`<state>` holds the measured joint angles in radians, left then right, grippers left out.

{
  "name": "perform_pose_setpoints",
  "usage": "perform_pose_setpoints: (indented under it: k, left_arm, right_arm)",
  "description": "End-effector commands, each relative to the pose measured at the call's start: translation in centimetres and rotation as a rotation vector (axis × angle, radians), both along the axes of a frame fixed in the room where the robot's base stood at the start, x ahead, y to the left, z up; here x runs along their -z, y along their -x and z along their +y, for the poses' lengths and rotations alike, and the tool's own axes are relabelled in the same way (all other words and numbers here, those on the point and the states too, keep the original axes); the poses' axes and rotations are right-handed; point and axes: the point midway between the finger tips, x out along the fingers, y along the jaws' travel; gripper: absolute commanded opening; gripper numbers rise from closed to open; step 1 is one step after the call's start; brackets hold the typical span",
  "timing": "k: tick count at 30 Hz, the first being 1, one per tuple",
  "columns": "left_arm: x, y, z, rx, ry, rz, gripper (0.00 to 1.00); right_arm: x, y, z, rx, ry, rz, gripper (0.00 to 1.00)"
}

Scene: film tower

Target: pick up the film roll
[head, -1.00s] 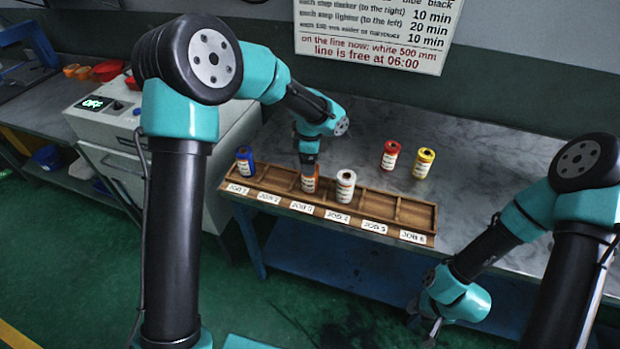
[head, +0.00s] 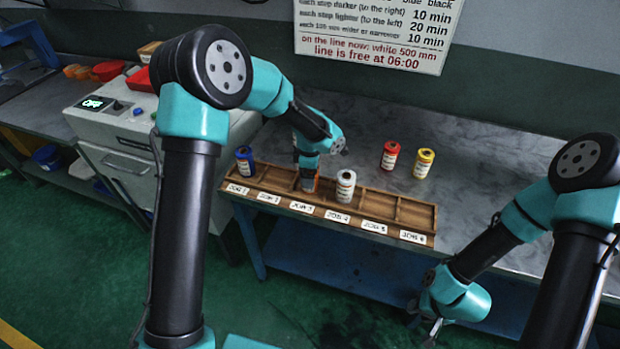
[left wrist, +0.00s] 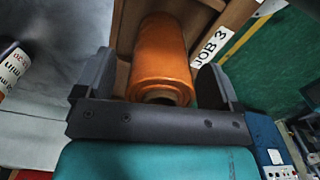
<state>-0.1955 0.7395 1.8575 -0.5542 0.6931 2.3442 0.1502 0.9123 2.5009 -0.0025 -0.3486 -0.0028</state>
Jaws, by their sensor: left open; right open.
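An orange film roll (head: 309,185) stands in the JOB 3 compartment of the wooden rack (head: 420,213). My left gripper (head: 310,176) is over it from above and hides most of it in the head view. In the left wrist view the orange roll (left wrist: 163,52) lies between the two spread fingers of my left gripper (left wrist: 155,85), with a gap visible on at least the right side. A blue roll (head: 245,160) stands in JOB 1 and a white roll (head: 345,187) in JOB 4. My right gripper (head: 434,326) is open and empty, below the table's front edge.
A red roll (head: 390,155) and a yellow roll (head: 423,163) stand on the grey table (head: 480,175) behind the rack. The white roll is close to the right of my left gripper. A grey machine (head: 120,125) stands at the left.

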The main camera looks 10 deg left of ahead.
Motion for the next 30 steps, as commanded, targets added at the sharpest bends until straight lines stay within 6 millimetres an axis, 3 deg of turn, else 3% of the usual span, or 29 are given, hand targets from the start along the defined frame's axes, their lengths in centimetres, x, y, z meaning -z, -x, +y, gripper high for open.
perform_pose_setpoints:
  k: [5,23,30]
  left_arm:
    - [-0.02,0.00,0.00,0.000,0.000,0.000,0.88]
    - [-0.02,0.00,0.00,0.000,0.000,0.000,0.32]
    - [-0.07,-0.01,0.00,0.000,0.000,0.000,0.31]
  right_arm:
    - [0.00,0.00,0.00,0.000,0.000,0.000,0.43]
    - [0.00,0.00,0.00,0.000,0.000,0.000,0.43]
    - [0.00,0.00,0.00,0.000,0.000,0.000,0.43]
